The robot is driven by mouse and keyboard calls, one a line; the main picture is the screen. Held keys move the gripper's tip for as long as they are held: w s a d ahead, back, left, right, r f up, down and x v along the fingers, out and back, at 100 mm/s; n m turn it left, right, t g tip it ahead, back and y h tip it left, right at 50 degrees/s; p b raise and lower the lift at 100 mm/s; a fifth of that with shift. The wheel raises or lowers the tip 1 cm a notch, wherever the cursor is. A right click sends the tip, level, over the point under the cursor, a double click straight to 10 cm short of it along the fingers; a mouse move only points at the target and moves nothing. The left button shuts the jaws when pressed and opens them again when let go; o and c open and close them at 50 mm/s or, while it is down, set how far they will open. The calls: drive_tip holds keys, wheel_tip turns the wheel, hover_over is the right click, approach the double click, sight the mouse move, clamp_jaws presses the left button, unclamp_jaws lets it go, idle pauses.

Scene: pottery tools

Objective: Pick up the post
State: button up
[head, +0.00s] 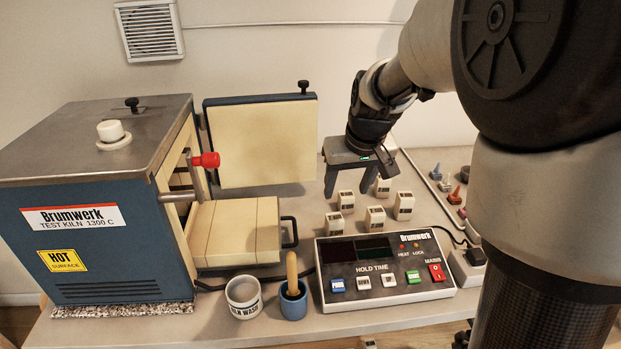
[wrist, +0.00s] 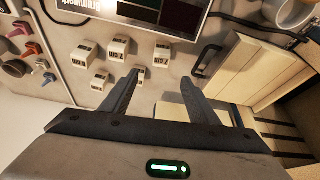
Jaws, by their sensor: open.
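Several small cream posts with dark printed labels stand on the table behind the control box, among them a left one (head: 346,201), a right one (head: 403,206) and a front one (head: 375,218). The labels are too small to read surely. My gripper (head: 356,190) is open and empty, pointing down above the back of this group. In the wrist view the open fingers (wrist: 161,76) show a post (wrist: 159,56) just beyond the gap between their tips. Other posts (wrist: 119,46) lie to the left of the fingers there.
The control box (head: 385,270) stands in front of the posts. The kiln (head: 90,220) with its open door (head: 262,140) is at left. A white cup (head: 243,297) and a blue cup (head: 293,303) stand at the front. Small coloured cones (head: 454,196) stand at right.

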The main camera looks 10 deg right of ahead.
sight(336, 219)
drive_tip(key=b+x, duration=0.1)
drive_tip(key=x, duration=0.7)
drive_tip(key=b+x, duration=0.1)
drive_tip(key=x, duration=0.8)
drive_tip(key=shift+s+a+f, duration=0.1)
drive_tip(key=shift+a+f, duration=0.05)
drive_tip(key=shift+a, duration=0.05)
drive_tip(key=c, duration=1.2)
